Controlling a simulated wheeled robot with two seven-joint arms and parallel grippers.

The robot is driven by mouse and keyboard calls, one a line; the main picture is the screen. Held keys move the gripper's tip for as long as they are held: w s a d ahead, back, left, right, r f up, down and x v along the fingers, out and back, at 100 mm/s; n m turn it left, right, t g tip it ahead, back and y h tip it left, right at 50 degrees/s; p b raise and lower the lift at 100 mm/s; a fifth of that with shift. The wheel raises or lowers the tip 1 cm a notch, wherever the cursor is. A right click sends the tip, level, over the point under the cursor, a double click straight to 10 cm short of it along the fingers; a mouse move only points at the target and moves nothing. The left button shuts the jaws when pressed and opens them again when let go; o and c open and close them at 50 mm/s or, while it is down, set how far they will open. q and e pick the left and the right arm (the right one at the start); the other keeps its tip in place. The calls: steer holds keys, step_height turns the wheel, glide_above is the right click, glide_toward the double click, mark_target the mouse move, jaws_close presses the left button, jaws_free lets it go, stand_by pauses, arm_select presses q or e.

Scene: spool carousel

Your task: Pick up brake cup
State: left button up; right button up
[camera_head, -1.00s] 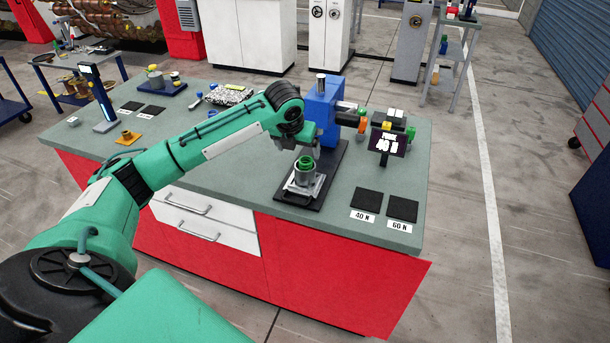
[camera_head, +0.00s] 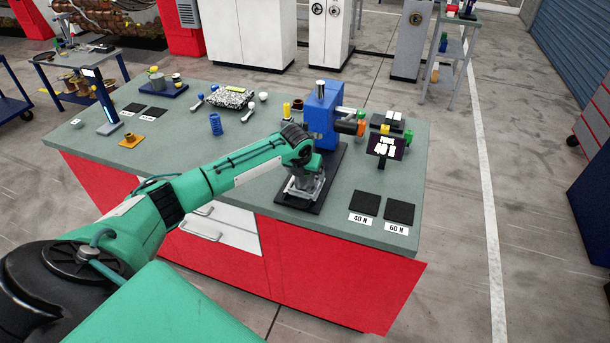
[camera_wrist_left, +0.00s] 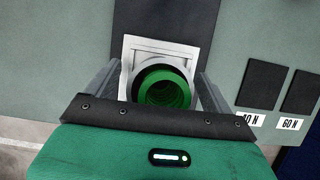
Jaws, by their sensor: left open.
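The brake cup (camera_wrist_left: 166,88) shows in the left wrist view as a round cup with a bright green inside. It sits in a pale square fixture (camera_wrist_left: 197,50) on the black base (camera_head: 340,160) of the blue press (camera_head: 321,112). In the head view my left gripper (camera_head: 304,178) is over the fixture and hides most of the cup. In the wrist view my left gripper (camera_wrist_left: 156,84) is open, with one finger on each side of the cup. I cannot tell whether the fingers touch it. My right gripper is not in view.
Two black pads (camera_head: 364,202) labelled 40 N and 60 N lie to the right. A small display (camera_head: 385,147) stands behind them, beside the press. A blue spring (camera_head: 215,123) stands behind my arm.

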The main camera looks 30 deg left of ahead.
arm_select(q)
steer(key=shift+w+f, duration=0.15)
steer(key=shift+f, duration=0.25)
steer(key=c, duration=1)
steer(key=shift+c, duration=0.9)
steer(key=shift+r, duration=0.15)
